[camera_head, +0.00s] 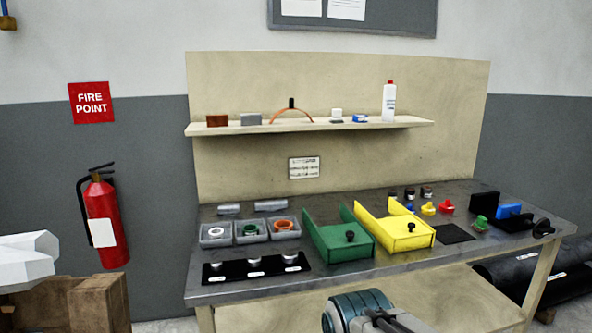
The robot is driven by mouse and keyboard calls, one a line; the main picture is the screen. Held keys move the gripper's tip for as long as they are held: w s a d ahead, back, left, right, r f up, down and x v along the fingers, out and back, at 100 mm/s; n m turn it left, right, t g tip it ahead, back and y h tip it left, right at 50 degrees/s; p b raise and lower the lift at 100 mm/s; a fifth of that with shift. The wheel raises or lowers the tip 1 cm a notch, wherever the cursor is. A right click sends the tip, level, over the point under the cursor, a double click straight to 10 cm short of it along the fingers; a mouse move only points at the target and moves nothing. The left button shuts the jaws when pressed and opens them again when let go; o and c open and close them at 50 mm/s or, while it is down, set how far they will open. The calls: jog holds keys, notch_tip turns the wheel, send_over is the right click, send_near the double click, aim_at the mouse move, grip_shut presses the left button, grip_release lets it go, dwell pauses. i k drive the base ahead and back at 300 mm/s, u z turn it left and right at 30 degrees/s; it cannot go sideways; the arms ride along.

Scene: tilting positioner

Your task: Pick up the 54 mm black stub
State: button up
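No label that reads 54 mm can be made out, so I cannot tell which dark piece is the black stub. Several small dark cylinders (409,193) stand at the back right of the workbench (350,277). A dark round piece (543,227) lies near the bench's right end. Black knob-like pieces show at the green tray (327,246) and the yellow tray (404,243). Part of my arm shows at the bottom centre, in front of the bench. My gripper's fingers are not in view.
Three grey bins (215,235) and a black strip (256,268) with silver pieces fill the bench's left. A black upright block (484,205), blue block (508,211) and green piece (481,223) crowd the right. A shelf (330,126) hangs above. Black pipes (540,275) lie beneath, right.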

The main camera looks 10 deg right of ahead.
aim_at(409, 192)
jog(key=z, duration=2.8)
jog(key=i, duration=2.65)
jog(key=u, duration=2.9)
jog(key=i, duration=0.35)
jog(key=z, duration=0.1)
